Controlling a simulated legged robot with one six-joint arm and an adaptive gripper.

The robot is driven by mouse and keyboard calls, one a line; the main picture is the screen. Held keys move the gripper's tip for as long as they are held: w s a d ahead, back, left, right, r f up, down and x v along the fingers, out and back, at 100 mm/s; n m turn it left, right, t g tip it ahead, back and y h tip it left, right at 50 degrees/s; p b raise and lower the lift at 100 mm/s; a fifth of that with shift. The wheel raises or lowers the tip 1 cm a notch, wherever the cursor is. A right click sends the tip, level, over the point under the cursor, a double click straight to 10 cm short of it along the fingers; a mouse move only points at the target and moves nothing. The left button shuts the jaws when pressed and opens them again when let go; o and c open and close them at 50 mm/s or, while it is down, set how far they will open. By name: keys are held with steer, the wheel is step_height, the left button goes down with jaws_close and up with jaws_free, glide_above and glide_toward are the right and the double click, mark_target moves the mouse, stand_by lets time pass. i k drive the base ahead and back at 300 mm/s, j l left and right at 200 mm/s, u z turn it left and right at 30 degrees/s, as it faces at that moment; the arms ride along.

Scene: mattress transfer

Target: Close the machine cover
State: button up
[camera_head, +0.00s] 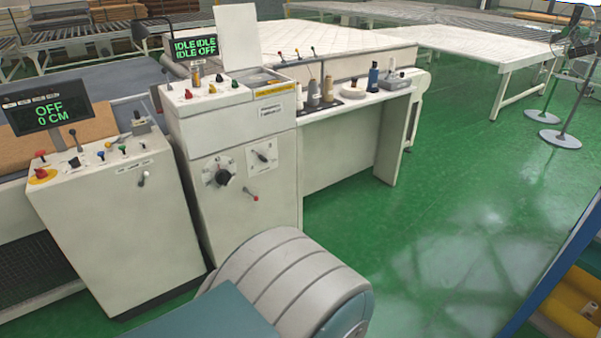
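The machine (240,140) is a cream cabinet in the middle left of the view. Its cover (238,38) looks like a pale flat panel standing upright at the back of the cabinet top. In front of it a recessed opening (262,78) in the top is exposed, so the cover stands open. A yellow label strip runs along the front edge below the opening. My gripper is not in view. A rounded grey and teal part of my own body fills the bottom centre, in front of the cabinet.
A control console (115,210) with an "OFF 0 CM" screen (48,107) stands left of the machine. A side table (350,105) with thread cones adjoins its right. A mattress (340,48) lies behind. Green floor (450,200) is clear at right; a blue-framed rack (560,270) stands lower right.

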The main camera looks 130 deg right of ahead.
mark_target(238, 33)
steer(key=z, duration=4.2)
steer(key=i+z, duration=0.25)
steer(key=i+l+z, duration=0.15)
steer(key=i+z, duration=0.55)
steer(key=z, duration=0.2)
steer(key=i+j+z, duration=0.1)
steer(key=i+z, duration=0.35)
steer(key=i+l+u, duration=0.1)
steer(key=i, duration=0.45)
steer(key=i+l, duration=0.1)
steer(key=i, duration=0.5)
steer(key=i+u, duration=0.25)
steer(key=u, duration=0.15)
steer(key=i+u, duration=0.2)
steer(key=u, duration=0.2)
steer(key=i+l+u, duration=0.15)
steer(key=u, duration=0.25)
steer(key=i+l+u, duration=0.2)
steer(key=u, duration=0.2)
steer(key=i, duration=0.1)
